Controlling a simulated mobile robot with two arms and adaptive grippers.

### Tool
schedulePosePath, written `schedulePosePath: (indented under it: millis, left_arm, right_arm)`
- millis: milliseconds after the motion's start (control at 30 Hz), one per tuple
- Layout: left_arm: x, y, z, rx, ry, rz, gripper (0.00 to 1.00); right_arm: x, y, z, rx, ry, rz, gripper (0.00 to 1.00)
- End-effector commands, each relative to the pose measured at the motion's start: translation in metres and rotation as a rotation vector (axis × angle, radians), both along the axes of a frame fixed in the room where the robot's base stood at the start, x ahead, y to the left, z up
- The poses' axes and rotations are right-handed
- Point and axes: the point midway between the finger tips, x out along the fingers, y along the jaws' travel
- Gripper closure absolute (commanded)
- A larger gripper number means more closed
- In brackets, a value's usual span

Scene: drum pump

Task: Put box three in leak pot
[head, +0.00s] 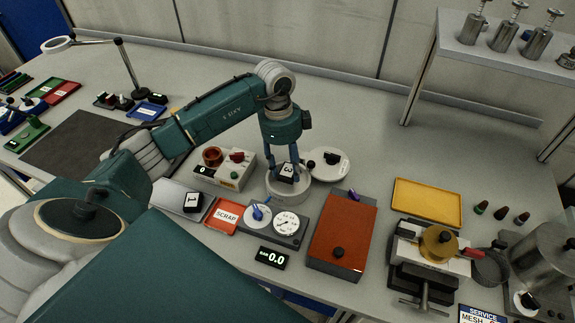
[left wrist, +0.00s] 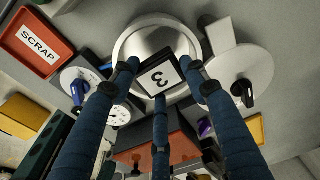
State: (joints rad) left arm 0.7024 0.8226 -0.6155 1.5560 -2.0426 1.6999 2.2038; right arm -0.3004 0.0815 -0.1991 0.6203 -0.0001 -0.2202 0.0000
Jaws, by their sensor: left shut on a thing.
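Box three (head: 287,172) is a small dark box with a white face marked 3. My left gripper (head: 286,165) is shut on it, and the fingers point down. The box is at the mouth of a round silver pot (head: 288,193), which looks like the leak pot. In the left wrist view, box three (left wrist: 160,80) shows between the blue fingers, in front of the pot (left wrist: 128,42), overlapping its near rim. I cannot tell whether it is inside the rim or just above. A round pale lid (head: 328,165) with a black knob lies beside the pot. My right gripper is not in view.
Box one (head: 192,202) sits on a grey plate beside the red SCRAP tray (head: 223,217). A gauge unit (head: 285,226) stands in front of the pot, an orange-red box (head: 341,235) to its right. A control box (head: 226,170) is left. The table behind is clear.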

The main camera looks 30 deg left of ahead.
Motion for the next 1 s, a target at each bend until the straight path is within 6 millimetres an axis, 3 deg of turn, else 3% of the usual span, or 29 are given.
schedulePosePath:
  millis: [467, 1000]
  left_arm:
    - [0.000, 0.001, -0.015, 0.001, 0.001, 0.000, 0.82]
    - [0.000, 0.000, -0.018, 0.001, 0.001, 0.000, 0.82]
  right_arm:
    - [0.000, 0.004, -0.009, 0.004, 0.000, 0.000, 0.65]
    - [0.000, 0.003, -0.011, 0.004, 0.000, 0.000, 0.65]
